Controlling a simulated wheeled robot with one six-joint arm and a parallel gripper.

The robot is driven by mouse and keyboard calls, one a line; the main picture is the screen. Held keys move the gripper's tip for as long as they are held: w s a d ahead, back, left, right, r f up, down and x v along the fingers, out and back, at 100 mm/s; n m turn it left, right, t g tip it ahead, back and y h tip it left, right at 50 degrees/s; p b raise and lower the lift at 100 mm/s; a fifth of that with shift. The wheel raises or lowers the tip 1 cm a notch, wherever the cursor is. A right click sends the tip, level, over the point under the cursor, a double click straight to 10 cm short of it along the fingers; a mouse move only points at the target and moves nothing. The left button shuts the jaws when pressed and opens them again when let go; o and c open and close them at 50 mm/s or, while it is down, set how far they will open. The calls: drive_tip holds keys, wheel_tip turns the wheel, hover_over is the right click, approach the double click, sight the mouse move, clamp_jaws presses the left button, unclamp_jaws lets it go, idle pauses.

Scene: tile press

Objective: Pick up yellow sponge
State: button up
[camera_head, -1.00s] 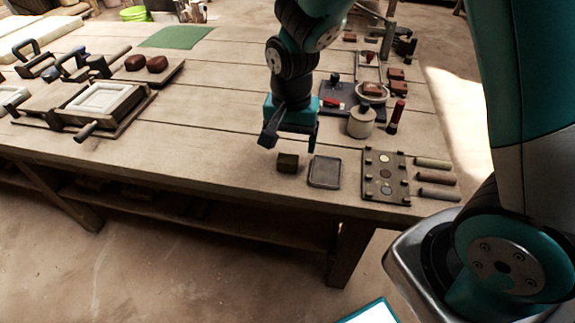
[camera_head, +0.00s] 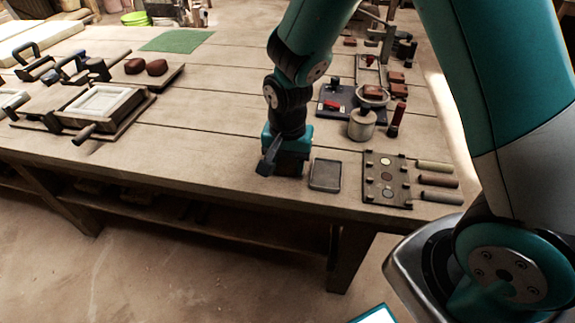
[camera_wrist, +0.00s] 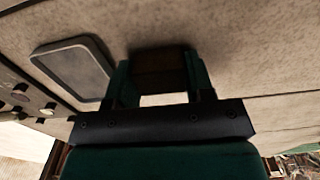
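The yellow sponge is a small block that looks dark brown in the wrist view (camera_wrist: 158,68), where it lies in shadow on the table. In the head view my gripper covers it. My gripper (camera_head: 283,172) is down at the tabletop with its fingers pointing down. In the wrist view its two fingers (camera_wrist: 160,80) stand on either side of the sponge, very near its sides. I cannot tell whether they press on it.
A grey shallow tray (camera_head: 325,174) lies just right of my gripper and shows in the wrist view (camera_wrist: 75,68). Further right are a dark plate with discs (camera_head: 387,180) and several rods (camera_head: 437,181). A grey pot (camera_head: 361,125) stands behind.

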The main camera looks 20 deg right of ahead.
sight(288, 162)
drive_tip(key=shift+r, duration=0.1)
drive_tip(key=shift+c, duration=0.3)
drive_tip(key=shift+r, duration=0.25)
wheel_tip(288, 162, up, 19)
drive_tip(key=p, duration=0.3)
drive_tip(key=shift+r, duration=0.2)
